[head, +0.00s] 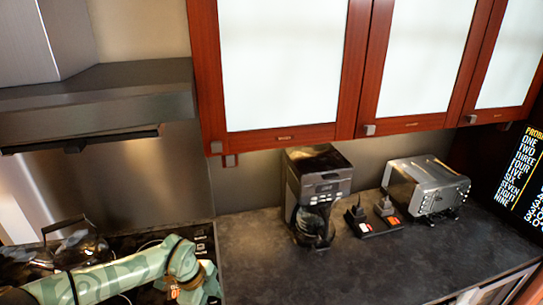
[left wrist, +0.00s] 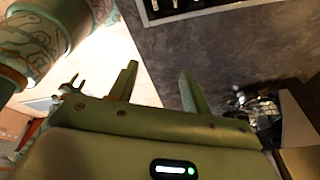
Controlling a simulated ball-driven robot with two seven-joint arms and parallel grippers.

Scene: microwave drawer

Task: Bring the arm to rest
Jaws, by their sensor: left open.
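My left arm (head: 125,275) reaches in from the lower left of the head view, over the stove area, with its forward end bending down near the left end of the counter. In the left wrist view my left gripper (left wrist: 158,70) is open, its two fingers apart with nothing between them. Dark counter surface and a pale area show beyond the fingers. The fingertips are not clearly visible in the head view. My right arm and gripper are in neither view.
A coffee maker (head: 317,190), two small dark items on the counter (head: 372,218) and a silver toaster (head: 427,186) stand right of my arm. A kettle (head: 68,245) is beside it on the stove. Red-framed cabinets (head: 285,65) hang above. The front counter (head: 300,275) is clear.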

